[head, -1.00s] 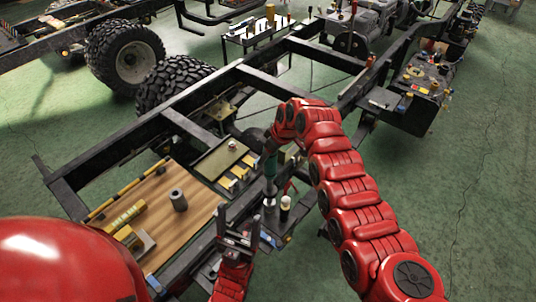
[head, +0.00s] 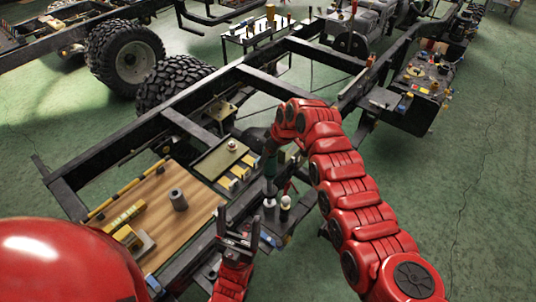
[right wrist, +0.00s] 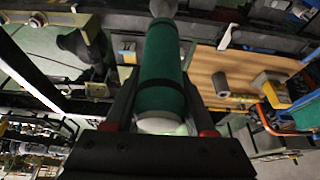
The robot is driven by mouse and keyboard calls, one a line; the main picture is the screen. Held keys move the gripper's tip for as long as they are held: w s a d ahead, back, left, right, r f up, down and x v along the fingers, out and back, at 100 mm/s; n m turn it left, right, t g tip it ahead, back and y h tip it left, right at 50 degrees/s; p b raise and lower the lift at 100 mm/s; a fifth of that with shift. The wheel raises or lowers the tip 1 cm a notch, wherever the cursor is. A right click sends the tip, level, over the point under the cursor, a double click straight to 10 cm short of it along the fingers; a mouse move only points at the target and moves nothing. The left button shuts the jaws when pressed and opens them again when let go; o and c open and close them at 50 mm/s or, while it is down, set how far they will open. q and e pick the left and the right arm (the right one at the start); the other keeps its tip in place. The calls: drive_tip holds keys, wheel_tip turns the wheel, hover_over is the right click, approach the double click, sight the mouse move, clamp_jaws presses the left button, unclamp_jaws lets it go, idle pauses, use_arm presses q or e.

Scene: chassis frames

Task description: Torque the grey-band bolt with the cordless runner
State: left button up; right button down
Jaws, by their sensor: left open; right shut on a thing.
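My right gripper (right wrist: 158,108) is shut on the green cordless runner (right wrist: 162,65), whose green barrel with a dark band lies between the jaws. In the head view the runner (head: 270,166) hangs upright below my right arm, its lower end over small parts at the frame's near edge. My left gripper (head: 239,228) is open and empty, pointing up, just left of and nearer than the runner's lower end. A dark, pale-topped upright piece (head: 285,203) stands right of that end. I cannot make out a grey band on any bolt, nor whether the runner touches one.
A wooden board (head: 160,215) with a grey cylinder (head: 178,200) and yellow pieces lies left of my left gripper. A green tray (head: 218,160) sits behind it. Black chassis rails (head: 180,92) surround them. Green floor is clear at right.

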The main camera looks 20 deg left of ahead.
drive_tip(key=shift+f+b, duration=0.45)
idle(0.5)
drive_tip(key=shift+s+f, duration=0.1)
drive_tip(key=shift+f, duration=0.05)
idle(0.4)
drive_tip(key=shift+s+d+f+b, duration=0.1)
drive_tip(key=shift+s+f+b, duration=0.1)
drive_tip(key=shift+b, duration=0.8)
idle(0.5)
drive_tip(key=shift+r, duration=0.2)
idle(0.5)
drive_tip(key=r, duration=0.3)
drive_tip(key=shift+w+b, duration=0.3)
drive_tip(key=shift+r, duration=0.2)
idle(0.3)
